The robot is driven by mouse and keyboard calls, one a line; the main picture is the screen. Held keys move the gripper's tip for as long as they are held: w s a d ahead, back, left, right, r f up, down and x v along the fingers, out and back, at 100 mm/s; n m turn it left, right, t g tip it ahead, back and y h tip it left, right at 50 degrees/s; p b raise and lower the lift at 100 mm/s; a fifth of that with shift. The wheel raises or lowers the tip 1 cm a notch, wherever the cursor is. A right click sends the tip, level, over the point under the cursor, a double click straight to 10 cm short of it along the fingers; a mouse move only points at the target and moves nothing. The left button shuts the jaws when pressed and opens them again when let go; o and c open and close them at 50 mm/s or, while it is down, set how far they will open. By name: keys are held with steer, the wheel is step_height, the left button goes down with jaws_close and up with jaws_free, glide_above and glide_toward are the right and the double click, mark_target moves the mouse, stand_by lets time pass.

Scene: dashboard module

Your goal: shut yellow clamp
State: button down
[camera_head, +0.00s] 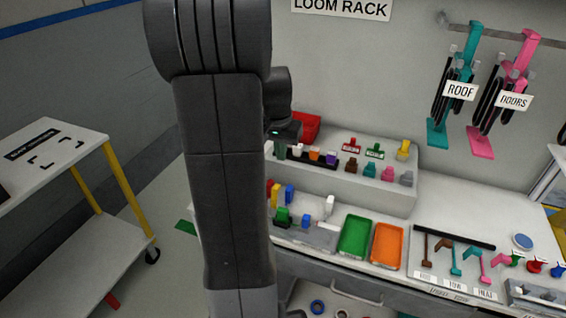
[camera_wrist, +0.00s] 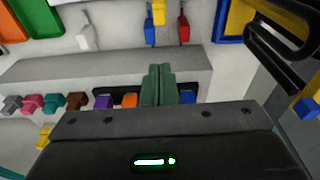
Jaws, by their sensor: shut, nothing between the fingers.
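A small yellow piece (camera_head: 403,149) stands at the right end of the raised shelf's top, and in the wrist view (camera_wrist: 45,138) it is at lower left. Another yellow piece (camera_head: 276,195) stands on the lower bench between a red and a blue one, and it shows at the top of the wrist view (camera_wrist: 158,13). I cannot tell which is the clamp, or whether either is open. My gripper (camera_wrist: 158,85) is shut and empty, its greenish fingers over the row of coloured parts. In the head view my arm hides part of the bench.
A red box (camera_head: 305,127) is on the shelf (camera_head: 385,198) close to my wrist. Green (camera_head: 355,236) and orange (camera_head: 388,245) trays lie on the bench below. Hooks and tools are at right, and hanging tools are on the wall. A white cart (camera_head: 45,150) stands at left.

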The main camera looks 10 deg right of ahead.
mark_target(276, 196)
steer(key=shift+w+d, duration=0.5)
steer(key=shift+w, duration=0.4)
steer(key=shift+f, duration=0.15)
steer(key=f, duration=0.6)
steer(key=w+f, duration=0.1)
steer(key=f, duration=0.2)
steer(key=shift+w+d+f, duration=0.1)
steer(key=shift+d+f, duration=0.2)
steer(key=shift+d, duration=0.1)
steer(key=shift+s+a+r+p, duration=0.15)
steer(key=shift+s+a+p, duration=0.2)
steer(key=shift+s+a, duration=0.35)
steer(key=shift+s+a+r+p, duration=0.15)
steer(key=shift+s+a+p, duration=0.25)
steer(key=shift+s, duration=0.45)
steer(key=shift+s+f+b, duration=0.1)
steer(key=shift+b, duration=0.55)
